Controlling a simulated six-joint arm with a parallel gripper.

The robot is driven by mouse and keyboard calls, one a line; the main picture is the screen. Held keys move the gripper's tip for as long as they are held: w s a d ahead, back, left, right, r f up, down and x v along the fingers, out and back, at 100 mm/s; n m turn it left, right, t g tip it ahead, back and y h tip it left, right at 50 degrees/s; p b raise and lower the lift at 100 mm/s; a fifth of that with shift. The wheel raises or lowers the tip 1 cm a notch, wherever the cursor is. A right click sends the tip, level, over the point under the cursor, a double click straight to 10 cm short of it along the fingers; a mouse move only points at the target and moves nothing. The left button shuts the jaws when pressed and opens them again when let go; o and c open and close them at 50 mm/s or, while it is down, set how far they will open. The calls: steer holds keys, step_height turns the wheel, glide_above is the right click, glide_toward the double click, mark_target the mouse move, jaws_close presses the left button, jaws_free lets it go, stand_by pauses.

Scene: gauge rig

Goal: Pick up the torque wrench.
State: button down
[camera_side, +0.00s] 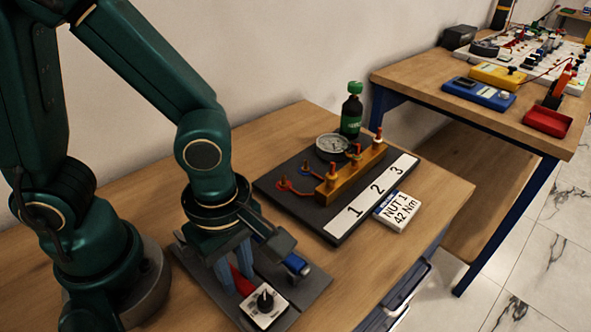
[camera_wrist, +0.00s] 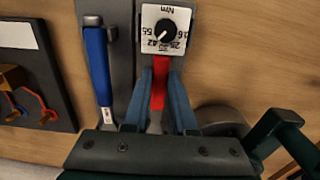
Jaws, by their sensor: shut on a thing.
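My gripper (camera_side: 237,277) is low over the dark tool tray (camera_side: 311,285) at the front of the bench. In the wrist view its two blue fingers (camera_wrist: 160,86) are shut on a red-handled tool (camera_wrist: 158,92), one finger on each side of the handle. The red handle also shows in the side view (camera_side: 243,283), partly hidden by the fingers. A second tool with a blue handle (camera_wrist: 98,66) and silver ends lies in the tray to the left; I cannot tell which of the two is the torque wrench. I cannot tell whether the red-handled tool is clear of the tray.
A white dial block (camera_side: 265,303) marked Nm sits close beyond the red handle. Behind is a dark rig plate (camera_side: 336,236) numbered 1, 2, 3, with a brass manifold (camera_side: 349,172), gauge (camera_side: 332,146) and green bottle (camera_side: 351,117). A "NUT 1 42 Nm" card (camera_side: 398,211) lies right.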

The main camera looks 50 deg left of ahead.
mark_target(239, 278)
steer(key=shift+r, duration=0.1)
steer(key=shift+w+r, duration=0.1)
steer(key=shift+r, duration=0.4)
step_height(239, 278, up, 3)
steer(key=shift+r, duration=0.1)
steer(key=w+a+r, duration=0.2)
steer(key=a+r, duration=0.4)
steer(key=a, duration=0.5)
steer(key=shift+w+a+r, duration=0.2)
steer(key=shift+r, duration=0.1)
steer(key=c, duration=1.5)
jaws_free()
jaws_close()
